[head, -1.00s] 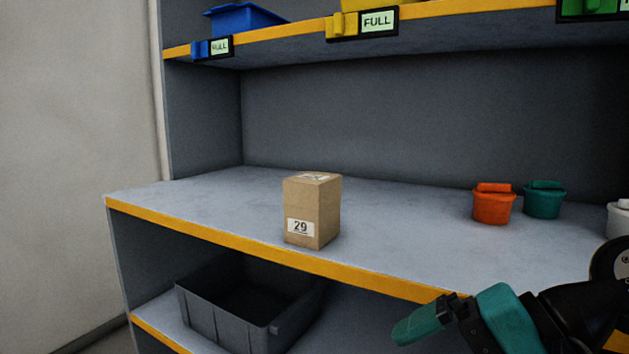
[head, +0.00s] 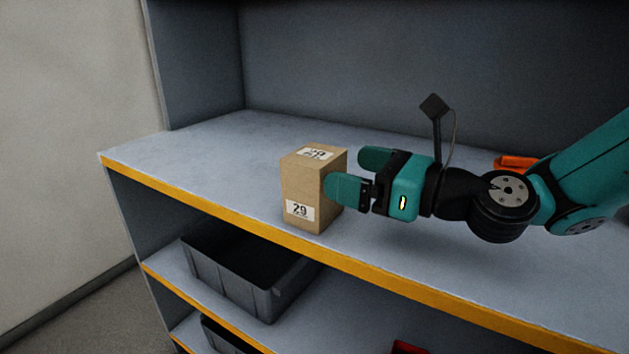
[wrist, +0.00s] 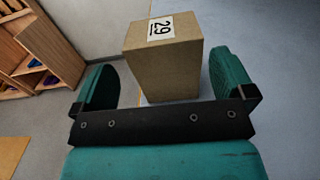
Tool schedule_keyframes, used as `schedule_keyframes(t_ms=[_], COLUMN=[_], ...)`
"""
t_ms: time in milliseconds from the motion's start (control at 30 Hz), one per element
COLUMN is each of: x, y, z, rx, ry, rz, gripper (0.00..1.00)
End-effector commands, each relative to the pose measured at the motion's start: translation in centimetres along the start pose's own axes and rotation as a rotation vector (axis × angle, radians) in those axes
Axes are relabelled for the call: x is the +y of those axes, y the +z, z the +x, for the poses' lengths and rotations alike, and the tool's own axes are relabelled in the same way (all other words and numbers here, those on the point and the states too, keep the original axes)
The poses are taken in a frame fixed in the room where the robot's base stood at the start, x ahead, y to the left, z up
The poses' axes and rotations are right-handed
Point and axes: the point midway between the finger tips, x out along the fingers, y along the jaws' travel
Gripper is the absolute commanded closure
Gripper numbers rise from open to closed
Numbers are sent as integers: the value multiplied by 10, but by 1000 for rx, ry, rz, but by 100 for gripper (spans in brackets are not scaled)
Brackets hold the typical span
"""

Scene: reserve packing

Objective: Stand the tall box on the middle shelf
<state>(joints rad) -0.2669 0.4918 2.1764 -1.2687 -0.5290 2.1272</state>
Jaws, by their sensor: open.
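The tall box (head: 300,190) is brown cardboard with a white "29" label on its front and another on top. It stands upright on the grey middle shelf (head: 200,150), near the yellow front edge. My gripper (head: 352,174) is open at the right side of the box, with its teal fingers pointing left at it. In the wrist view, the box (wrist: 165,65) shows ahead between the two spread fingers (wrist: 165,85), and gaps show on both sides. The near finger hides a little of the box's right side in the head view.
A dark grey bin (head: 240,285) sits on the shelf below. An orange tub (head: 515,162) stands behind my arm, mostly hidden. The middle shelf is clear left of the box. The shelf unit's side panel (head: 195,65) rises at the left.

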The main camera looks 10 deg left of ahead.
Motion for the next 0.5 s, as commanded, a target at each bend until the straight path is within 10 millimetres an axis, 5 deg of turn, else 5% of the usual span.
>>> schedule_keyframes(t_ms=[500], x=[-3], y=[-3], z=[60], rx=[1], ry=[0], rz=[-3], gripper=[0])
